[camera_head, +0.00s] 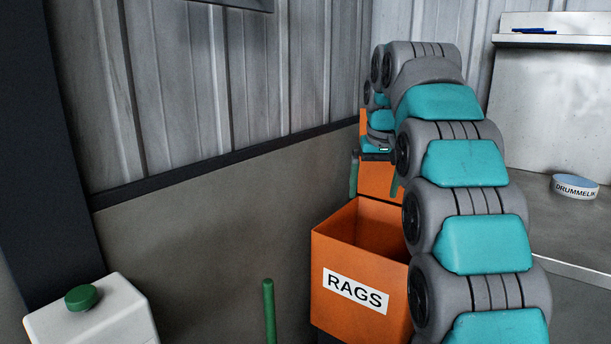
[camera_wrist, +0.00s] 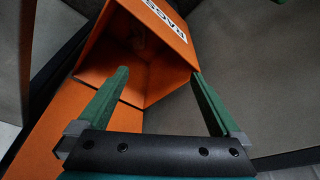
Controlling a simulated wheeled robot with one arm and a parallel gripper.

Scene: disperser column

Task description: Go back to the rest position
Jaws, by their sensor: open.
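My gripper (camera_head: 375,188) is over the orange bin labelled RAGS (camera_head: 335,270) in the head view. Its two green fingers are spread apart with nothing between them. In the wrist view my gripper (camera_wrist: 160,73) points into the opening of the orange bin (camera_wrist: 178,42). The inside of the bin is dim, and I cannot tell what lies in it. My arm reaches up the right of the head view and bends down to the bin, hiding the bin's right side.
A white container with a green cap (camera_head: 82,298) stands at the lower left, near a green upright rod (camera_head: 269,310). A corrugated wall (camera_head: 220,90) rises behind. At the right, a round tin labelled DRUMMELIK (camera_head: 575,186) lies on a grey surface (camera_head: 530,215).

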